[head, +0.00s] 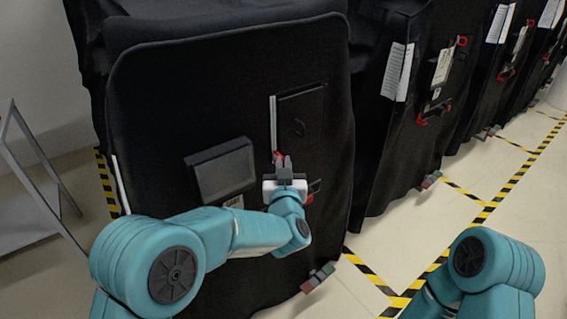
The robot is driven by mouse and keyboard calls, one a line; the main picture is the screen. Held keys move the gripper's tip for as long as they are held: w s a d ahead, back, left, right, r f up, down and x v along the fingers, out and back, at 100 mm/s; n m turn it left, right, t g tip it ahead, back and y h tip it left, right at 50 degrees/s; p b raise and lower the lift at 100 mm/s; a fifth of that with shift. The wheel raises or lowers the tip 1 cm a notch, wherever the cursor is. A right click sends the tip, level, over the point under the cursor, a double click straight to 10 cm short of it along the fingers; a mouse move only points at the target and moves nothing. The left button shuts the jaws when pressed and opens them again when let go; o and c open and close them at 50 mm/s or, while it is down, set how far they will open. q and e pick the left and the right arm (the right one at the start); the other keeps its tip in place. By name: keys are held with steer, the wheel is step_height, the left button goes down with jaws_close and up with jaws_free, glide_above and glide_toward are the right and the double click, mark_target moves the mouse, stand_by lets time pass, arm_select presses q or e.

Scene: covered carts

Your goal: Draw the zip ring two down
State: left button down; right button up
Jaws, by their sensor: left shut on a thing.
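A black covered cart (150,110) fills the middle of the head view. A pale zip strip (273,122) runs upright on its front, left of a dark flap (302,117). My left gripper (284,163) is at the strip's lower end, shut on a small red zip ring (278,155). The fingers hide most of the ring. Another red piece (310,198) shows just right of and below the gripper, partly hidden. My right arm shows at the lower right, but its gripper is out of view.
A dark box-like panel (222,171) sticks out left of the gripper. More covered carts (410,125) with red fittings stand in a row to the right. Yellow-black tape (463,195) marks the open pale floor. A grey-framed rack (30,205) stands at the left.

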arm_select(q)
steer(key=c, duration=1.2)
jaws_free()
steer(key=shift+s+r, duration=0.1)
steer(key=shift+r, duration=0.05)
steer(key=s, duration=1.6)
steer(key=shift+s+d+b, duration=0.15)
steer(key=shift+d+b, duration=0.15)
